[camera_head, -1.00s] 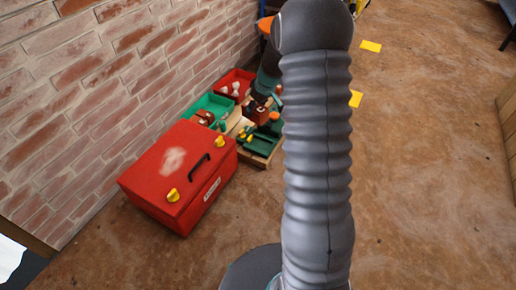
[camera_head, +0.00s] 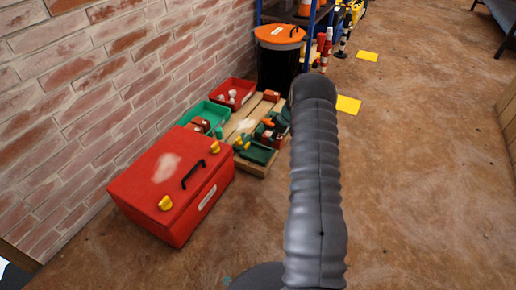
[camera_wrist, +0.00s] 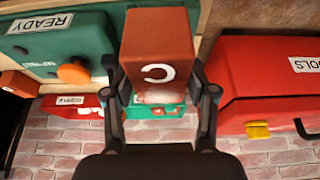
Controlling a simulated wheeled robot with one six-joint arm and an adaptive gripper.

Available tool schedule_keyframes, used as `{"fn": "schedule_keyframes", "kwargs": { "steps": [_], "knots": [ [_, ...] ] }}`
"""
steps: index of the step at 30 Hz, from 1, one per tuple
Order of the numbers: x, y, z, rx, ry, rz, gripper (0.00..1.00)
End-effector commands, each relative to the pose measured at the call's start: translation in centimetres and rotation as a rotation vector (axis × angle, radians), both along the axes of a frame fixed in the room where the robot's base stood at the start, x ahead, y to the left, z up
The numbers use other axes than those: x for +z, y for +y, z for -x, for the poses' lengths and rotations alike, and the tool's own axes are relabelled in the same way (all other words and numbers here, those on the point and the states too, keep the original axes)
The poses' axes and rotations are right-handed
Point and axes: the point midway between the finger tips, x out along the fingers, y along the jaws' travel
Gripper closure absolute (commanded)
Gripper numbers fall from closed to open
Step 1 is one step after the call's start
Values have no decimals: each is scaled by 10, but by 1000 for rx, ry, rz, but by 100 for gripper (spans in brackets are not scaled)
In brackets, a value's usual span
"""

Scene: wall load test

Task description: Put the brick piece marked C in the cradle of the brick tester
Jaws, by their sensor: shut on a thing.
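The brick piece marked C (camera_wrist: 160,45), red-brown with a white letter, is between the fingers of my gripper (camera_wrist: 161,92) in the wrist view. The gripper is shut on it. A green unit with a READY label and an orange knob (camera_wrist: 72,72), apparently the brick tester (camera_wrist: 88,43), lies left of the brick in the wrist view. The brick overlaps its edge in the picture; I cannot tell whether they touch. The cradle cannot be made out. In the head view my arm partly covers the work area, and the gripper is small and unclear among the green and orange parts.
A red toolbox (camera_head: 140,185) with yellow latches stands close to the wall, beside a wooden pallet (camera_head: 240,125) with a red bin (camera_head: 246,84) and a green bin (camera_head: 190,116). Behind stands a black bin with an orange lid (camera_head: 279,34). The floor to the right is open.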

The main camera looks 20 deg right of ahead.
Motion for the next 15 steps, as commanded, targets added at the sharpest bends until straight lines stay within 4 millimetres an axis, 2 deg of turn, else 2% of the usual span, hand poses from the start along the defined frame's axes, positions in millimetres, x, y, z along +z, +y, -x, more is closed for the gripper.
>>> {"fn": "schedule_keyframes", "kwargs": {
  "steps": [9, 15],
  "knots": [
    [-35, 37, -46, 2, 0, 1, 100],
    [-45, 48, -61, 0, -1, 0, 100]
  ]
}}
